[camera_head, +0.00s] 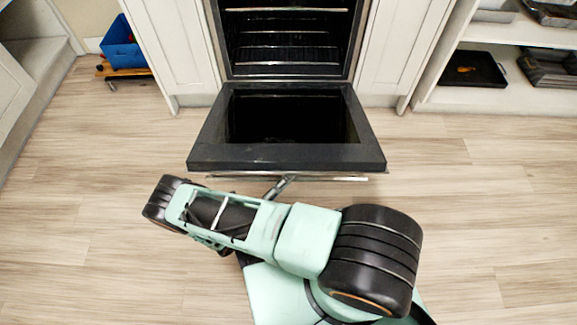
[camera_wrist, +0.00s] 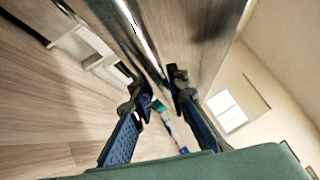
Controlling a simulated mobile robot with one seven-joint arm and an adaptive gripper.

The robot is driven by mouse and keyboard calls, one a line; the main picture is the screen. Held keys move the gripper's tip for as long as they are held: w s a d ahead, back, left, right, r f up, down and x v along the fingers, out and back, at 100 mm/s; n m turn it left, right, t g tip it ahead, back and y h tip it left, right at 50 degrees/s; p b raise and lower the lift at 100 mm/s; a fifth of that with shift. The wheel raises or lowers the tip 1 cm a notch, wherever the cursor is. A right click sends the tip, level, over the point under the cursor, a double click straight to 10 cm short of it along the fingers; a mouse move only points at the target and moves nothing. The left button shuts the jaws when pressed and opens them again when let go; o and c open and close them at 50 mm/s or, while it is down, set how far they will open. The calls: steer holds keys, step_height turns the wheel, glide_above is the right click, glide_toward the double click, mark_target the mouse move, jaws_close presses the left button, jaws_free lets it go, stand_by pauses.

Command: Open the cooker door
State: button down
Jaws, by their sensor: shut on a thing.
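The cooker (camera_head: 291,40) stands in the middle of the cabinets, with dark racks showing in its cavity. Its door (camera_head: 358,125) is hinged down, wide open, and looks close to level. The door's metal handle bar (camera_head: 335,179) runs along its near edge. My gripper (camera_head: 281,187) is at the middle of the handle, largely covered by my arm in the head view. In the wrist view my gripper's two fingers (camera_wrist: 160,100) stand on either side of the handle (camera_wrist: 142,38), shut on it. The exact contact is hard to see.
White cabinet doors (camera_head: 183,45) flank the cooker. A blue bin (camera_head: 121,50) on a wooden board with wheels is at the left. A white shelf (camera_head: 505,99) at the right holds a black tray (camera_head: 470,69). The wooden floor (camera_head: 480,210) around the door is clear.

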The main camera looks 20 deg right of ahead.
steer(key=shift+s+a+f, duration=0.1)
steer(key=shift+s+f, duration=0.1)
steer(key=shift+f, duration=0.35)
steer(key=shift+s+a+f, duration=0.1)
steer(key=shift+s+f, duration=0.1)
steer(key=shift+f, duration=0.35)
steer(key=c, duration=1.8)
jaws_free()
steer(key=shift+c, duration=0.2)
steer(key=v, duration=0.7)
steer(key=shift+s+a, duration=0.15)
steer(key=shift+a, duration=0.05)
steer(key=shift+f, duration=0.1)
